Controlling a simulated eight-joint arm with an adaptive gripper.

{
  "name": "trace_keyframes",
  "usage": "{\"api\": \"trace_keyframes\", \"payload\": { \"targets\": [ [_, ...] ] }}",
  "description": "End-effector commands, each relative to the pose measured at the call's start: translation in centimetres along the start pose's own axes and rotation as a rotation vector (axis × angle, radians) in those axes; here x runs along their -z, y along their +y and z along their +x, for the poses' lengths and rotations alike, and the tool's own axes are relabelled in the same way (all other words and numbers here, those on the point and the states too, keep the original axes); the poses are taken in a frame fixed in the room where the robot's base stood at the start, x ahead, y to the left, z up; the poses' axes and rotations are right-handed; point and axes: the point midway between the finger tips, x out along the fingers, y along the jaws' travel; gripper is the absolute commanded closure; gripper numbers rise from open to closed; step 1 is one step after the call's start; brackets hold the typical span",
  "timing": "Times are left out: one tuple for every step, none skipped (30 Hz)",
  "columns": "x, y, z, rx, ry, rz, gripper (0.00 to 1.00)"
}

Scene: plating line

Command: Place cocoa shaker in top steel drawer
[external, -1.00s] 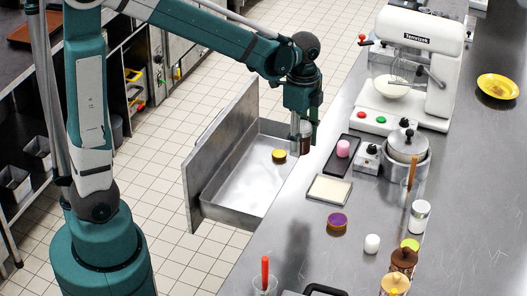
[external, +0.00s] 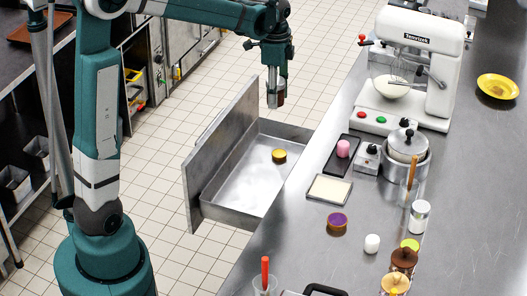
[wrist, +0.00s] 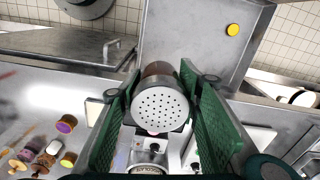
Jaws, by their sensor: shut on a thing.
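The cocoa shaker (wrist: 160,106) has a round, perforated silver lid and a brown body, and shows between the green fingers in the wrist view. My gripper (external: 274,98) is shut on it and holds it in the air, above the far part of the open drawer in the external view. The shaker (external: 272,100) is small there and partly covered by the fingers. The steel drawer (external: 222,205) stands pulled out from the counter. A small yellow-topped item (external: 279,155) lies on its floor; it also shows in the wrist view (wrist: 233,29).
The drawer's tall front panel (external: 220,150) rises on its left side. The steel counter (external: 300,240) at right carries a white mixer (external: 425,70), a lidded pot (external: 407,147), a dark tray (external: 342,160), a cream-topped tray (external: 329,189) and several small jars. The drawer floor has free room.

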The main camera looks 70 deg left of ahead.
Motion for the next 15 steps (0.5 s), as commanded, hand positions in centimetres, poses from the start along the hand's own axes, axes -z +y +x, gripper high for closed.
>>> {"api": "trace_keyframes", "payload": {
  "targets": [
    [-1.0, -1.1, 0.2, 0.000, 0.000, -0.018, 0.80],
    [-1.5, -1.6, 0.2, 0.000, 0.000, -0.026, 0.80],
    [-2.2, -2.4, 0.2, 0.000, 0.000, -0.038, 0.80],
    [-2.8, -2.9, 0.2, 0.000, 0.000, -0.047, 0.80],
    [-3.3, -3.4, 0.2, 0.000, 0.000, -0.055, 0.80],
    [-4.0, -4.1, 0.2, 0.000, 0.000, -0.066, 0.80],
    [-4.5, -4.6, 0.2, 0.000, 0.000, -0.073, 0.80],
    [-4.9, -5.0, 0.2, 0.000, 0.000, -0.080, 0.80],
    [-5.5, -5.5, 0.1, 0.000, 0.000, -0.088, 0.80],
    [-5.9, -5.8, 0.1, 0.000, 0.000, -0.094, 0.80],
    [-6.2, -6.1, 0.1, 0.000, 0.000, -0.099, 0.80],
    [-6.7, -6.5, 0.1, 0.000, 0.000, -0.106, 0.80],
    [-7.0, -6.8, 0.1, 0.000, 0.000, -0.111, 0.80],
    [-7.3, -7.1, 0.1, 0.000, 0.000, -0.116, 0.80],
    [-7.8, -7.4, 0.1, 0.000, 0.000, -0.122, 0.80]
  ]
}}
